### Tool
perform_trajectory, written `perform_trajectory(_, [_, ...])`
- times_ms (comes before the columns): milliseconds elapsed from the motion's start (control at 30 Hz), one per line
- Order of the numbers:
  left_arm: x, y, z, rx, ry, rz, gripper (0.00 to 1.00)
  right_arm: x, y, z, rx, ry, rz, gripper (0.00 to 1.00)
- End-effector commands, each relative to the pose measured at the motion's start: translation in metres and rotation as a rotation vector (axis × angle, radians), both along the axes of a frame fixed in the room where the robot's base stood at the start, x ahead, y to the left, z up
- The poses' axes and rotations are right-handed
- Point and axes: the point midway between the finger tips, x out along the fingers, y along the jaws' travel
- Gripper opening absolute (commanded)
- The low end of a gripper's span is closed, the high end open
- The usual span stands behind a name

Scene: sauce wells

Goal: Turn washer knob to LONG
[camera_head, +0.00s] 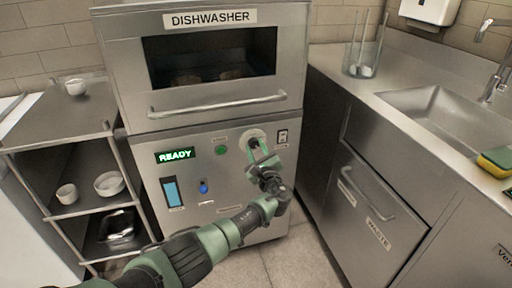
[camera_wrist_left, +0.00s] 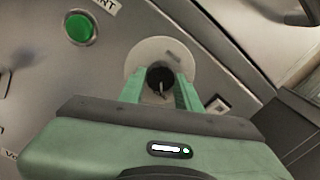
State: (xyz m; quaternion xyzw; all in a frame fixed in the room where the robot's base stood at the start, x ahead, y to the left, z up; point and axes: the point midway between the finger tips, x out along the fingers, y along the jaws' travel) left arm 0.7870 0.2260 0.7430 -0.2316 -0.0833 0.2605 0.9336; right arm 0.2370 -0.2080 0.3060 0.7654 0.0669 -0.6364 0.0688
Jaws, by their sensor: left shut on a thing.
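The washer knob's round pale dial plate (camera_head: 254,134) is on the dishwasher's front panel, right of the green button. The left wrist view shows the plate (camera_wrist_left: 158,47) and the dark knob (camera_wrist_left: 158,76) at its middle, with a pale mark on it. My left gripper (camera_head: 259,146) reaches up to the dial, and its two green fingers (camera_wrist_left: 160,86) stand on either side of the knob, shut on it. The dial's markings are too small to read, so I cannot tell which setting the knob points to. My right gripper is not in view.
The dishwasher (camera_head: 130,60) has a lit READY display (camera_head: 175,155), a green button (camera_head: 221,150), a blue knob (camera_head: 203,187) and a switch (camera_head: 283,136). A shelf with bowls (camera_head: 109,183) stands left. A counter with a sink (camera_head: 440,110) and a WASTE drawer (camera_head: 360,205) stands right.

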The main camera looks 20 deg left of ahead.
Motion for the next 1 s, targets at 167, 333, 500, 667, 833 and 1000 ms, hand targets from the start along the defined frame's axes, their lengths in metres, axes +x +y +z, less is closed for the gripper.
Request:
perform_trajectory(167, [-0.0007, -0.0009, -0.0027, 0.009, 0.011, -0.002, 0.0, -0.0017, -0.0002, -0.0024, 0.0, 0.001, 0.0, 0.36])
perform_trajectory(333, [-0.0007, -0.0009, -0.0029, 0.01, 0.011, -0.002, 0.0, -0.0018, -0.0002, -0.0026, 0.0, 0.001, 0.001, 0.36])
perform_trajectory(500, [-0.0008, -0.0008, -0.0029, 0.01, 0.011, -0.002, 0.47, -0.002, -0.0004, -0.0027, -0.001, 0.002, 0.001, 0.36])
perform_trajectory(667, [-0.0005, -0.0006, -0.0017, 0.009, 0.009, -0.001, 0.55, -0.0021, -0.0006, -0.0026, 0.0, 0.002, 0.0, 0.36])
perform_trajectory(833, [-0.0003, -0.0003, -0.001, 0.008, 0.007, -0.001, 0.55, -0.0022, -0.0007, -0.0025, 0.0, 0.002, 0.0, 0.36])
perform_trajectory(1000, [0.0002, 0.0028, -0.001, 0.008, 0.007, -0.001, 0.55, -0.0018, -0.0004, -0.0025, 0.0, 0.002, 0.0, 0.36])
